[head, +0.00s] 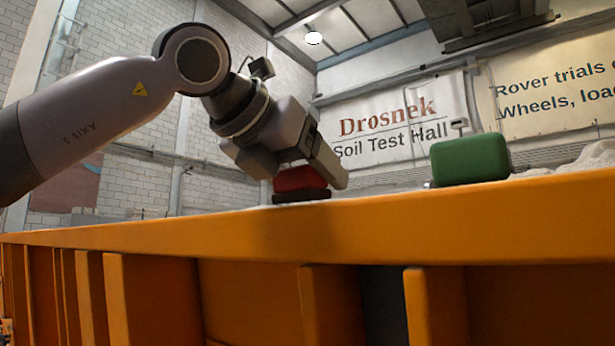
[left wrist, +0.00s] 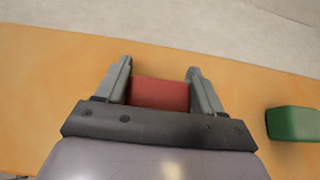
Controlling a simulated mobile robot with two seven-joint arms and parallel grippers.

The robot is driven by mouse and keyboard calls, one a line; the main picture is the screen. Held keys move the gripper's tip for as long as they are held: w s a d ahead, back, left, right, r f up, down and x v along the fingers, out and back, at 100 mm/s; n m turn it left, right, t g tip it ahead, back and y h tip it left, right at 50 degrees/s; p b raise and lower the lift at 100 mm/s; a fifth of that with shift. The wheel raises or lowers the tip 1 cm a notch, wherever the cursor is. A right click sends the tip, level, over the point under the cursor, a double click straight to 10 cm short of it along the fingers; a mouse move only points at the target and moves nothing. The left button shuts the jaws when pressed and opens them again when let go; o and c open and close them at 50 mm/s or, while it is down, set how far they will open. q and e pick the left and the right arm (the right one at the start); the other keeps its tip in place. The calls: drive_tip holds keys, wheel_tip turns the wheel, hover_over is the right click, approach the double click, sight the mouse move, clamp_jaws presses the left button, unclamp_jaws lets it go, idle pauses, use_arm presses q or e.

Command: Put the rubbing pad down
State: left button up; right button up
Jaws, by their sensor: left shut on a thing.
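The rubbing pad (head: 300,181) is a red block with a dark underside. My left gripper (head: 308,177) points downward and is shut on the pad, just over the top edge of the orange sandbed wall (head: 420,222). From this low angle I cannot tell whether the dark underside touches the wall's top or hangs slightly above it. In the left wrist view the red pad (left wrist: 160,93) sits between the two grey fingers (left wrist: 158,72), with the orange rim (left wrist: 60,75) beneath. My right gripper is not in view.
A green box (head: 470,158) stands on the rim to the right of the pad, with a clear gap between; it also shows in the left wrist view (left wrist: 293,123). Pale sand (left wrist: 220,32) lies beyond the rim. The rim left of the pad is clear.

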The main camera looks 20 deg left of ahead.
use_arm(q)
drive_tip(key=shift+f, duration=0.1)
drive_tip(key=shift+f+b, duration=0.15)
drive_tip(key=shift+b, duration=0.15)
drive_tip(key=o, duration=1.1)
drive_tip(key=v, duration=0.3)
drive_tip(key=r+b+v, duration=0.1)
drive_tip(key=v, duration=0.3)
drive_tip(key=shift+d, duration=0.2)
